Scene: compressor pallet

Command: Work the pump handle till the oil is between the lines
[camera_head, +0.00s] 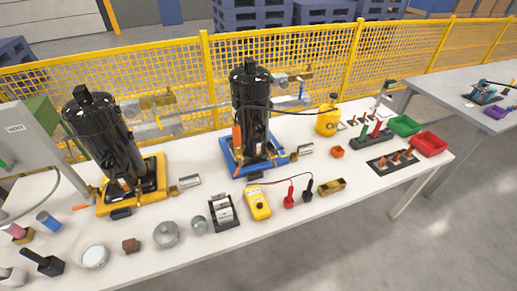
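A yellow oil can (327,122) with a dark fitting on top stands at the back right of the white table. I cannot make out a separate pump handle on it. A dark hose (297,113) runs from it toward the black compressor (250,95) on a blue base (232,160). A second black compressor (103,130) stands on a yellow base (158,182) at the left. No oil level or marking lines can be made out at this size. Neither of my grippers is in view.
A yellow meter (258,203) with red and black probes lies at the table's front. Green (404,125) and red (429,144) bins stand at the right end. Jars and small parts line the front left. A grey cabinet (22,135) is at far left; yellow mesh fence (335,75) runs behind.

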